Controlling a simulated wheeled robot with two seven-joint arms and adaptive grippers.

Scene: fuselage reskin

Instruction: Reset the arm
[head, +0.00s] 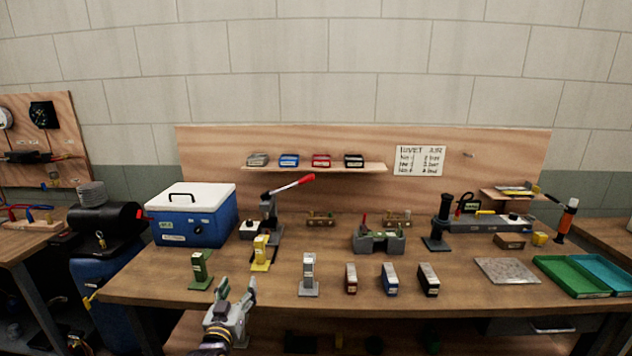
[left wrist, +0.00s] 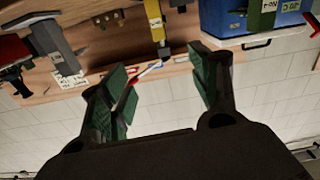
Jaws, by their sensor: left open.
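My left gripper (head: 236,304) comes in from the bottom left of the head view, at the front edge of the wooden workbench (head: 325,256). Its fingers are apart with nothing between them. In the left wrist view the open gripper (left wrist: 165,85) shows its two green-padded fingers spread, with the wall behind. The arm itself shows only as a short wrist part at the bottom of the head view. My right gripper is not in either view.
Near the gripper stand a green stand (head: 201,270), a yellow stand (head: 262,254) and a grey stand (head: 309,275). A blue cooler (head: 190,222) and a lever press (head: 270,212) stand behind. Green (head: 570,276) and teal trays lie at the right.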

